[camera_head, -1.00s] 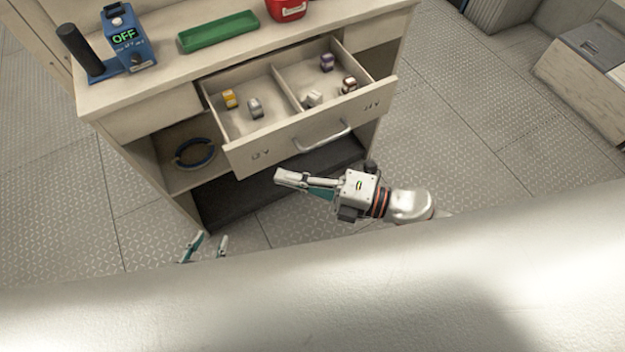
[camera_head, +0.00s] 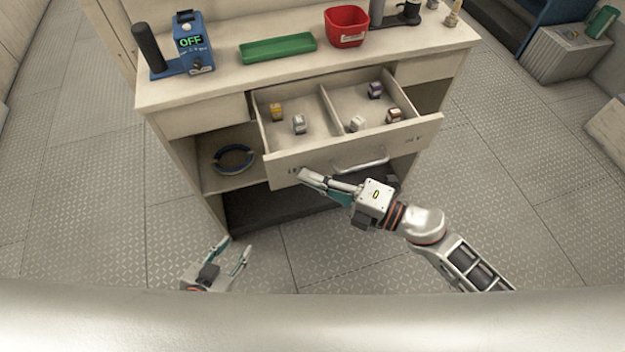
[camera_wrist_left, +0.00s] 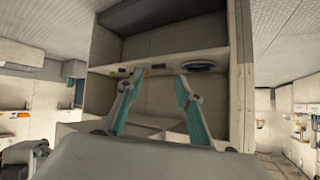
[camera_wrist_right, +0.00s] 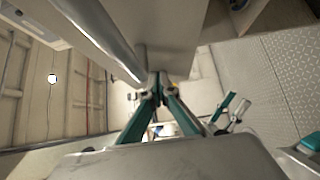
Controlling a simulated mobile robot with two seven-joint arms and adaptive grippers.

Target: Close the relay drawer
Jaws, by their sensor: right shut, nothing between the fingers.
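The relay drawer (camera_head: 400,137) stands pulled out of the cream cabinet, with its divided inside showing. A silver bar handle (camera_head: 360,164) is on its front. Several small relays lie inside, among them a yellow one (camera_head: 277,112) and a purple one (camera_head: 375,90). My right gripper (camera_head: 306,176) is shut and empty, its tips over the left part of the drawer front; I cannot tell whether they touch it. Its closed fingers also show in the right wrist view (camera_wrist_right: 156,82). My left gripper (camera_head: 236,246) is open and empty, low in front of the cabinet's left side.
The cabinet top (camera_head: 225,83) holds a blue device reading OFF (camera_head: 190,45), a green tray (camera_head: 278,48) and a red bin (camera_head: 347,25). A blue ring (camera_head: 233,158) lies on the open shelf left of the drawer. The floor in front is clear.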

